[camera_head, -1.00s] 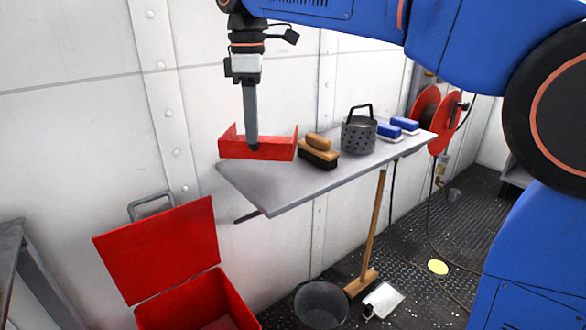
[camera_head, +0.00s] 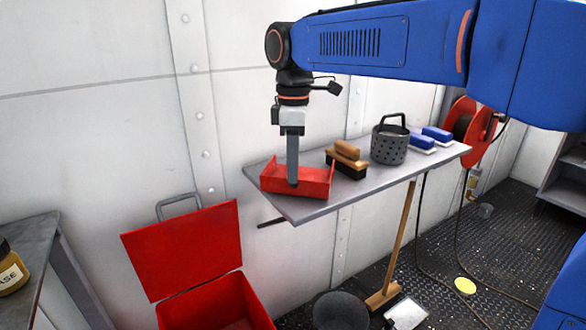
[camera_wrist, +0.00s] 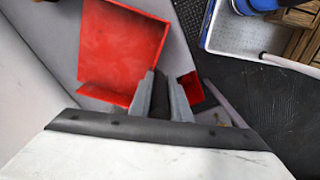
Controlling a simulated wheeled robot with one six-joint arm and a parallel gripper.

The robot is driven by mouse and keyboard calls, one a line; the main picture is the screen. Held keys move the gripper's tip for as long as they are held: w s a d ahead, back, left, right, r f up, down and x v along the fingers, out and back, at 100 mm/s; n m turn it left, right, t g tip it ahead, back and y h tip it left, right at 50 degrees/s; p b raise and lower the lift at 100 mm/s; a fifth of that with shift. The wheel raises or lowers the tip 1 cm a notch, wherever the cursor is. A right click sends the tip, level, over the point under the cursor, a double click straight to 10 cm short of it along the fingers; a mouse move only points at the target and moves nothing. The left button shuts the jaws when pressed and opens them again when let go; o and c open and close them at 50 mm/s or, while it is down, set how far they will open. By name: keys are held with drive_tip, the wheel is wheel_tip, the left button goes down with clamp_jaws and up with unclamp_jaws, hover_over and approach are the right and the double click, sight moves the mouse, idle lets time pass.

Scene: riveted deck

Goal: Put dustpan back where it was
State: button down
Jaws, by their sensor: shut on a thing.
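The red dustpan (camera_head: 312,184) is at the left end of the grey shelf (camera_head: 385,180), in front of the white wall. It is roughly level; I cannot tell whether its underside touches the shelf. My gripper (camera_head: 292,183) points straight down and is shut on the dustpan. In the wrist view, the dustpan's broad red pan (camera_wrist: 125,45) lies to the left of my gripper (camera_wrist: 161,100). A dark part sits between the fingers, and a smaller red part shows on the right.
A wooden brush (camera_head: 347,158) stands just right of the dustpan, then a perforated pot (camera_head: 389,148) and blue-and-white brushes (camera_head: 423,141). An open red box (camera_head: 185,250) is below left. A broom (camera_head: 403,235) leans against the shelf; a bucket (camera_head: 340,310) stands below.

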drive_tip(key=shift+f, duration=0.4)
drive_tip(key=c, duration=1.6)
unclamp_jaws()
drive_tip(key=shift+c, duration=0.2)
wheel_tip(320, 180, up, 12)
drive_tip(key=shift+r, duration=0.15)
